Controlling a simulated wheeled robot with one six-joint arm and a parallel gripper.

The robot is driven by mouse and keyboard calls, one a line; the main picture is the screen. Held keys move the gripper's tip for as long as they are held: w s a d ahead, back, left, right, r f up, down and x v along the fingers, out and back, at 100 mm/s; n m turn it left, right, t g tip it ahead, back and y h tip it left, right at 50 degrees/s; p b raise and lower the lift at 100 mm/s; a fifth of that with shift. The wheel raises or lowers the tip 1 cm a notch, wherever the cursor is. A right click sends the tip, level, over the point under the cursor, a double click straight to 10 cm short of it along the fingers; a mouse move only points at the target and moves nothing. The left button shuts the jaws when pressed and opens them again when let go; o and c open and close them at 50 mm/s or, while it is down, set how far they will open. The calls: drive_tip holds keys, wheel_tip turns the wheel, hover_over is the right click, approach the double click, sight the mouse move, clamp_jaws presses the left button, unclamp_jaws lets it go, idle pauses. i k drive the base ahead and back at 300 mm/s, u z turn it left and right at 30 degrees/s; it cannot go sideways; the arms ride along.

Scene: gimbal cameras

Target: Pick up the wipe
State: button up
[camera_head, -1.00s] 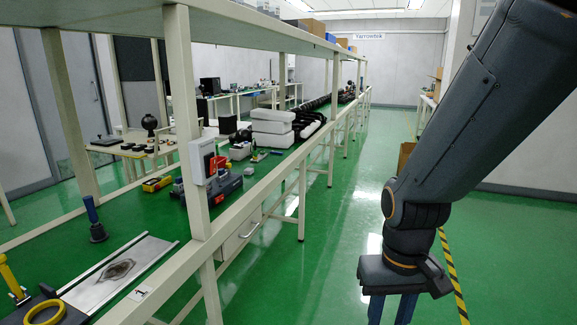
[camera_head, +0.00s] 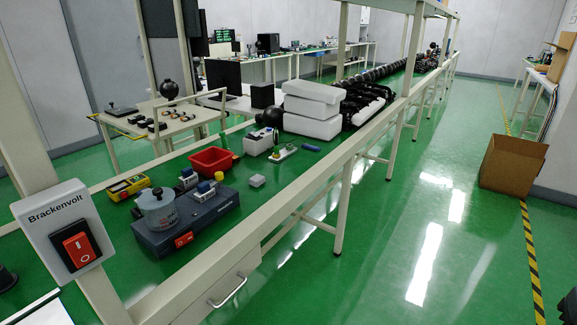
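I cannot pick out a wipe for sure in the head view. A pale flat plate (camera_head: 40,312) is cut off at the lower left edge. My gripper's fingers are not in view.
A Brackenvolt switch box (camera_head: 65,238) is on the near post. A clear jar (camera_head: 157,208), a yellow meter (camera_head: 128,187), a red bin (camera_head: 212,160) and white foam blocks (camera_head: 312,108) stand on the bench. A cardboard box (camera_head: 512,165) is on the floor; the aisle is otherwise open.

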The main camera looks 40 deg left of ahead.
sight(257, 179)
drive_tip(key=u, duration=0.3)
drive_tip(key=i, duration=1)
drive_tip(key=u, duration=1.45)
drive_tip(key=i, duration=0.75)
drive_tip(key=u, duration=0.7)
